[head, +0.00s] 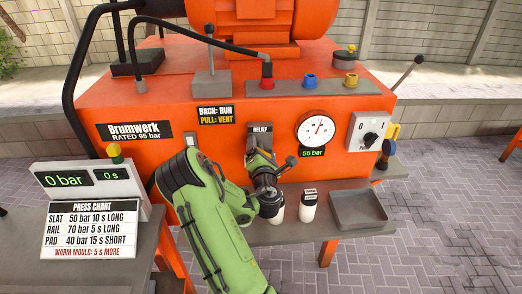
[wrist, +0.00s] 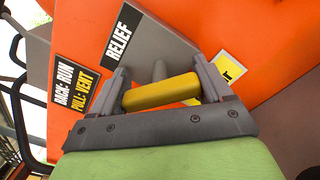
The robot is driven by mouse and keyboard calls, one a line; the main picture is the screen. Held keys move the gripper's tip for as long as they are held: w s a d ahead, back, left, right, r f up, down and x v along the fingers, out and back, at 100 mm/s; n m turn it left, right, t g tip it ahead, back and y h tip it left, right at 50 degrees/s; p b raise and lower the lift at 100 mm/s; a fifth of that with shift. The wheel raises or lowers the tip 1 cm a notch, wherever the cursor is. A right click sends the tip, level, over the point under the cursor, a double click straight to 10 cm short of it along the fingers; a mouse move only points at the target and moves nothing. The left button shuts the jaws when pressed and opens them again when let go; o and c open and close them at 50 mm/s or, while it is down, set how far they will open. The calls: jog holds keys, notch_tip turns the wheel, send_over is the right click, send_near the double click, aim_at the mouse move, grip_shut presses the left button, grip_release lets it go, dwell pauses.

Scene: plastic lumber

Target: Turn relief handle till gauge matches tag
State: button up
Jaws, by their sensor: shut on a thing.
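The relief handle is a yellow bar (wrist: 162,92) on a grey stem, below the RELIEF label (wrist: 122,35) in the wrist view. My gripper (head: 262,158) is at the relief block on the orange press, shut on this bar, with one finger at each end. In the head view my gripper hides the handle. The round white gauge (head: 317,128) is to the right, its red needle pointing up and slightly right; the display under it (head: 311,153) reads 55 bar.
A grey shelf (head: 290,233) below holds two white-bodied containers (head: 309,207) and a grey tray (head: 358,209). A press chart (head: 92,230) and a 0 bar, 0 s display (head: 82,181) stand at left. A dial switch (head: 370,137) is right of the gauge.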

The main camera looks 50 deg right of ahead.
jog(key=m, duration=0.6)
jog(key=m+p, duration=0.1)
jog(key=m, duration=0.5)
jog(key=shift+f+m, duration=0.1)
jog(key=shift+m, duration=0.2)
dwell(0.4)
jog(key=o, duration=1)
jog(key=shift+w, duration=0.1)
